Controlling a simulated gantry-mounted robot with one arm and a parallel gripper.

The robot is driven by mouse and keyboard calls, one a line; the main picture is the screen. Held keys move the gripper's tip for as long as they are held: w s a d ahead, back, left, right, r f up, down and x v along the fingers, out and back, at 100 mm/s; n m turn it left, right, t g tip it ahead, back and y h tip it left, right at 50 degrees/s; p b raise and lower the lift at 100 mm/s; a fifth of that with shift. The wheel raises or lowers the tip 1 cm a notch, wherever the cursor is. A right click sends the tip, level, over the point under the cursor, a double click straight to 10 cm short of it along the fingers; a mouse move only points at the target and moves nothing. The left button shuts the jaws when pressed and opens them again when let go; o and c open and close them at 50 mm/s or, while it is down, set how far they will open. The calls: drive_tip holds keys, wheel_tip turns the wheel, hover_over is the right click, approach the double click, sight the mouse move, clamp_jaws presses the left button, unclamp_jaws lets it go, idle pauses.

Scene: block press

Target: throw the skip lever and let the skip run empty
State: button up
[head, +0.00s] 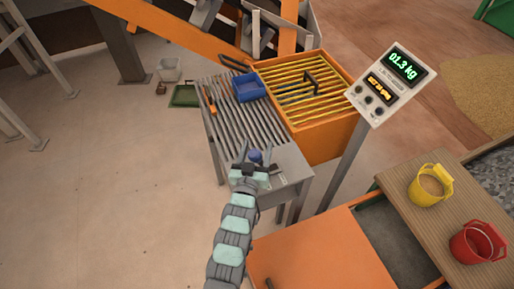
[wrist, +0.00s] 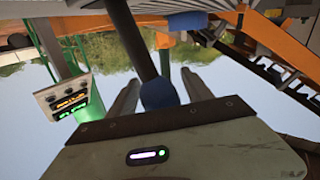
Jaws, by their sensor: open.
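A blue knob (head: 255,156) stands at the near end of the slatted roller table in the head view. In the wrist view the knob (wrist: 158,93) sits on a dark rod, which looks like the lever. My gripper (head: 256,152) is open, with one finger on each side of the knob. The fingers also show in the wrist view (wrist: 160,78); I cannot tell whether either touches it. An orange box with a yellow grate (head: 318,137) stands beyond, right of the rollers. I cannot tell for sure which container is the skip.
A blue tray (head: 249,87) sits on the rollers (head: 228,115). A display post (head: 391,84) reads 01.3 kg. A yellow bucket (head: 428,188) and a red bucket (head: 474,245) stand on a wooden bench (head: 405,182) at right. Open floor lies to the left.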

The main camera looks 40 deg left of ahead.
drive_tip(key=shift+c, duration=0.5)
clamp_jaws()
idle(0.3)
